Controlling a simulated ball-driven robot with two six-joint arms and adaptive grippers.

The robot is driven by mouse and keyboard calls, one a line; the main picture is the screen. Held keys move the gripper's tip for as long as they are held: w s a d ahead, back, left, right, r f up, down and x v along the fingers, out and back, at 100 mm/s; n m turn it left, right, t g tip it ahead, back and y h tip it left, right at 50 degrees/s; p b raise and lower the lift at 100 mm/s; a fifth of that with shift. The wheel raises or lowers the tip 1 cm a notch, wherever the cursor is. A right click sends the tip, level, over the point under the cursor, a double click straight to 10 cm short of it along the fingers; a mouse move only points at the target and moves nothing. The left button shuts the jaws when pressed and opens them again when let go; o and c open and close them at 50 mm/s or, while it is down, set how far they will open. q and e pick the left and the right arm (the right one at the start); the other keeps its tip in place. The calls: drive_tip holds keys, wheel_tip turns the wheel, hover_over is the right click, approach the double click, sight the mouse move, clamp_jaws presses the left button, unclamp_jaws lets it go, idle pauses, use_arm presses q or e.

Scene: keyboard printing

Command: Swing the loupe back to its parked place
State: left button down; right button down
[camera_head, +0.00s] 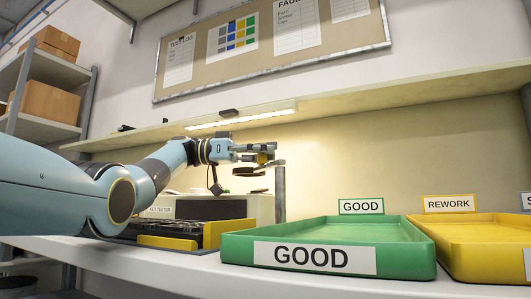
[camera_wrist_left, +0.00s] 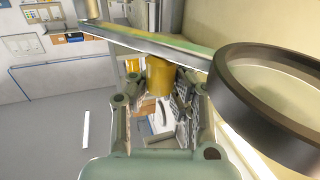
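The loupe (camera_head: 246,171) has a dark round lens ring on an arm at a grey post (camera_head: 281,190), above the bench. In the left wrist view the lens ring (camera_wrist_left: 221,82) is large at the right, beside the fingers. A yellow knob (camera_wrist_left: 160,75) hangs below the loupe's flat arm (camera_wrist_left: 145,42); it also shows in the head view (camera_head: 263,158). My left gripper (camera_head: 264,152) is at the knob, its fingers on either side and seemingly closed on it. In the wrist view the left gripper (camera_wrist_left: 160,84) encloses the knob. My right gripper is not in view.
A green GOOD tray (camera_head: 345,259) and a yellow REWORK tray (camera_head: 480,235) stand on the bench to the right of the post. A key tester (camera_head: 225,208) with a yellow-edged fixture (camera_head: 168,242) sits below my left arm. A lit shelf (camera_head: 400,105) runs above.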

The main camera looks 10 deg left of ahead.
use_arm(q)
drive_tip(key=shift+w+a+r, duration=0.15)
drive_tip(key=shift+a+r, duration=0.1)
drive_tip(key=shift+r, duration=0.05)
idle(0.4)
drive_tip(key=c, duration=1.3)
unclamp_jaws()
drive_tip(key=shift+w+a+f, duration=0.1)
drive_tip(key=shift+a+f, duration=0.1)
drive_tip(key=shift+o, duration=0.9)
drive_tip(key=shift+d, duration=0.15)
drive_tip(key=shift+f, duration=0.1)
drive_tip(key=a, duration=0.7)
drive_tip(key=shift+s+a, duration=0.3)
